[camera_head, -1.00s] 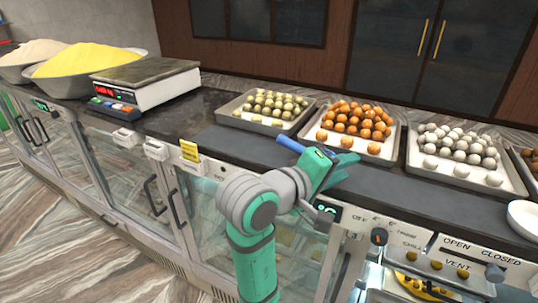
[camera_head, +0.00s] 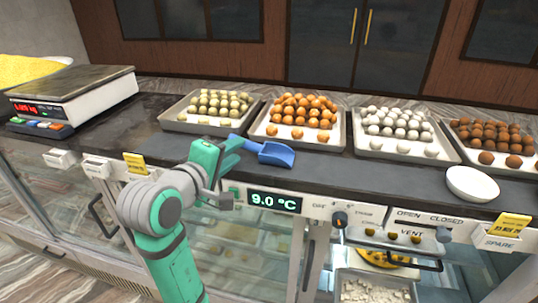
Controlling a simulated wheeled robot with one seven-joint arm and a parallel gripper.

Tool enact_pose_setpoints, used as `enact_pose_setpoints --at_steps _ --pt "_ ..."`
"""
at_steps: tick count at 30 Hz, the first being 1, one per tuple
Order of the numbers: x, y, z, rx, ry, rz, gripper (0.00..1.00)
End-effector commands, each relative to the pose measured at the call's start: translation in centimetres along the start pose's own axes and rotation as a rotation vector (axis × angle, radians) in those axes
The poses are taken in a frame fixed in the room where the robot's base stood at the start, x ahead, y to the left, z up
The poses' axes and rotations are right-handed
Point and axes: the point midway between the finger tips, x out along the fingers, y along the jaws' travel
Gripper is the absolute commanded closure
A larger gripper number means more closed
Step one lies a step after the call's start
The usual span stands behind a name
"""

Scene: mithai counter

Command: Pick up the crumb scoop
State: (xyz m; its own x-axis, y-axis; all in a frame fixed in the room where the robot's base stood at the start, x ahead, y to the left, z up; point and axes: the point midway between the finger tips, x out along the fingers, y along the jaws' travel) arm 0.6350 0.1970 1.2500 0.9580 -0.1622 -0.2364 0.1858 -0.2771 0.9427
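The crumb scoop is blue, with a flat pan (camera_head: 275,153) and a short handle pointing left. It lies on the dark counter in front of the tray of orange sweets. My teal and grey gripper (camera_head: 228,152) is at the scoop's left, close to the handle end. The fingers overlap the handle end in this view, and whether they touch it is not clear. The gap between the fingers is hidden by the gripper's own body, so I cannot tell if it is open or shut.
Trays of green (camera_head: 170,118), orange (camera_head: 338,135), white (camera_head: 358,140) and brown (camera_head: 470,152) sweets line the counter behind. A white bowl (camera_head: 472,184) sits at the right. A scale (camera_head: 85,85) stands at the left. Glass cases and a temperature display (camera_head: 274,201) are below the counter's front edge.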

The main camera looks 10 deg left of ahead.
Motion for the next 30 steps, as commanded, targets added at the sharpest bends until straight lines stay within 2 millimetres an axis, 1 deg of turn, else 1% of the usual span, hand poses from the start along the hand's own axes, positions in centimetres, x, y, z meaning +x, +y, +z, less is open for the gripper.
enact_pose_setpoints --at_steps 7,12,16,19,25,26,27,29,30 --pt "1.7 0.1 -0.1 0.000 -0.001 -0.001 0.71" --pt "4.1 0.3 -0.6 -0.001 0.000 -0.001 0.71" --pt "5.4 0.3 -0.7 -0.001 0.002 -0.001 0.71" --pt "5.8 0.3 -0.6 0.000 0.002 0.000 0.71" --pt "5.9 0.3 -0.7 0.000 0.003 0.000 0.71" --pt "5.9 0.3 -0.7 0.000 0.003 0.000 0.76" --pt "5.9 0.3 -0.7 0.000 0.003 0.000 0.85" --pt "5.8 0.3 -0.7 0.000 0.003 0.000 0.99" --pt "5.8 0.3 -0.7 0.000 0.003 0.000 1.00"
